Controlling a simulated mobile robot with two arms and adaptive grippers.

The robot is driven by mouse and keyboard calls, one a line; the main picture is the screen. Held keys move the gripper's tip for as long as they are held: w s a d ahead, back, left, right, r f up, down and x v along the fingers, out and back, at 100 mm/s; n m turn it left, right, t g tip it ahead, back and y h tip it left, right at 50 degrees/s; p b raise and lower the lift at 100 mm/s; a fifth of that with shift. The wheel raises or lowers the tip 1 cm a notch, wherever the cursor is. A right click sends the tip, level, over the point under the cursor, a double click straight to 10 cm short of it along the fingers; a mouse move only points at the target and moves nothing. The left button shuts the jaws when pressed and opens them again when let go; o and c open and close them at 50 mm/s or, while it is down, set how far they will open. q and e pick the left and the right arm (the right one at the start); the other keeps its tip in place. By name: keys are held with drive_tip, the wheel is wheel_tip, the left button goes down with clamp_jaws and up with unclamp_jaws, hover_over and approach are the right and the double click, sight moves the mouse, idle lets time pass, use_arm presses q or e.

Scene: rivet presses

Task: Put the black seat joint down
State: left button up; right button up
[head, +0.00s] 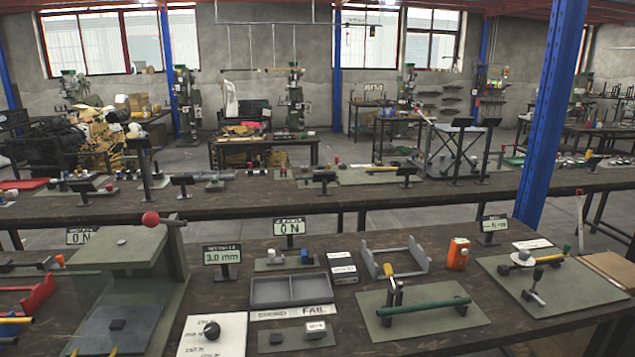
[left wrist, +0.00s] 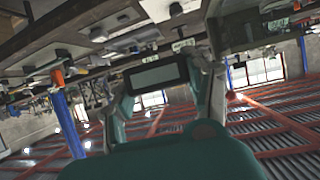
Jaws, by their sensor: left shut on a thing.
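My left gripper (left wrist: 158,76) shows in the left wrist view, with its teal body below and grey finger links on both sides. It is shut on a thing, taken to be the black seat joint. A dark, flat-sided shape lies between the fingers, but I cannot tell the joint from the gripper's own parts there. The gripper is held in the air, and the left wrist view is upside down. Neither gripper is in the head view. My right gripper is in no view.
A blue column (head: 545,130) stands right.

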use_arm(q)
drive_tip(key=shift+s+d+r+m+h, duration=0.1)
drive_tip(key=shift+s+d+m+h, duration=0.2)
drive_tip(key=shift+s+d, duration=0.4)
drive_tip(key=w+a+f+n+g+y, duration=0.1)
drive_tip(key=w+a+n+g+y, duration=0.2)
drive_tip(key=a, duration=0.8)
drive_tip(key=w+a+f+n+g+y, duration=0.2)
drive_tip(key=w+a+n+y, duration=0.3)
drive_tip(key=a, duration=0.7)
drive_tip(key=w+a+f+n+g+y, duration=0.2)
drive_tip(key=w+a+n+g+y, duration=0.2)
drive_tip(key=a+n, duration=0.3)
drive_tip(key=a, duration=0.5)
drive_tip(key=shift+f+g, duration=0.25)
drive_tip(key=shift+g, duration=0.15)
drive_tip(key=shift+a, duration=0.1)
